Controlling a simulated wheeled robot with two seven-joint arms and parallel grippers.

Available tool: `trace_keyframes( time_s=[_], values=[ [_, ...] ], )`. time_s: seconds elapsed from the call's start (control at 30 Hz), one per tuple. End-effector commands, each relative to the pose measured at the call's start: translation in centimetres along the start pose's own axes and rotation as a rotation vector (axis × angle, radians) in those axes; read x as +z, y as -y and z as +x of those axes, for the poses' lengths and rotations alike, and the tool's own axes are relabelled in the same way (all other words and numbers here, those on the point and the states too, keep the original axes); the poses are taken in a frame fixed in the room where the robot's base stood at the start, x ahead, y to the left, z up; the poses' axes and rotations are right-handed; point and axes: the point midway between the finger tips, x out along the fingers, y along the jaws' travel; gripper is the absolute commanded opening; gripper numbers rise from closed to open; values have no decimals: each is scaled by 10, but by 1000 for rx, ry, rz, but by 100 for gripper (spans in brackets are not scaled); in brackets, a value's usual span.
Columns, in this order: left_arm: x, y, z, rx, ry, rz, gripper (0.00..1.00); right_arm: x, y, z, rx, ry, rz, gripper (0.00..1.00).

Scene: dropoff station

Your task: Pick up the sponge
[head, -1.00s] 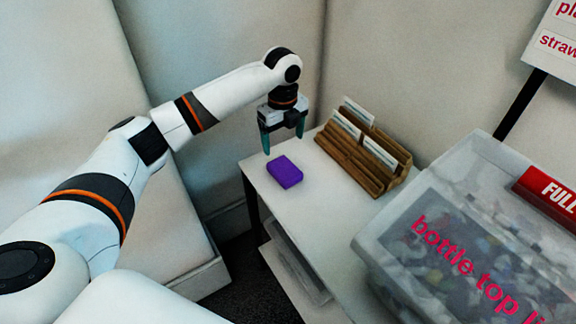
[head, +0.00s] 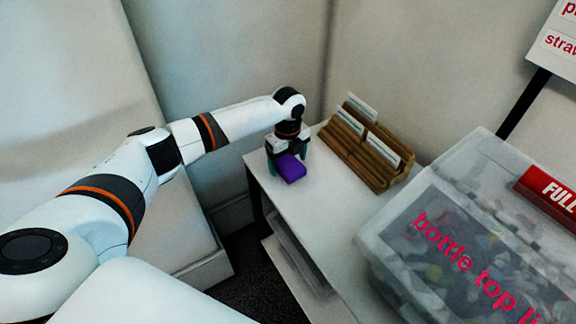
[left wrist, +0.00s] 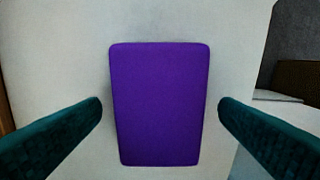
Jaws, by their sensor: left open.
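The sponge is a purple block (head: 291,169) lying flat on the white table (head: 325,206) near its left end. It fills the middle of the left wrist view (left wrist: 159,105). My left gripper (head: 287,166) points down over the sponge. Its two teal fingers (left wrist: 160,110) are open, one on each side of the sponge, with a gap to it on both sides in the left wrist view. The gripper partly hides the far part of the sponge in the head view. My right gripper is not in view.
A brown wooden card holder (head: 362,152) with white cards stands right of the sponge on the table. Walls stand close behind and left.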

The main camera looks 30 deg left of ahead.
Motion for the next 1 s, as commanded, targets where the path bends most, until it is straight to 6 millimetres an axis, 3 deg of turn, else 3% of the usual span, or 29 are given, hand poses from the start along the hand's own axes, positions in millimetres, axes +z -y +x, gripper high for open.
trace_keyframes(
  time_s=[0.07, 0.33, 0.67, 1.0],
  values=[
    [0, 0, 0, 0, 0, 0, 81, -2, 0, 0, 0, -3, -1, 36],
    [0, 0, 0, 0, 0, 0, 37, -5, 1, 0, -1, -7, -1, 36],
    [0, -1, -8, 2, 0, 1, 37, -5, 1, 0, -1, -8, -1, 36],
    [0, -1, -72, 4, -1, 1, 37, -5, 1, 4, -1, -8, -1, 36]
  ],
)
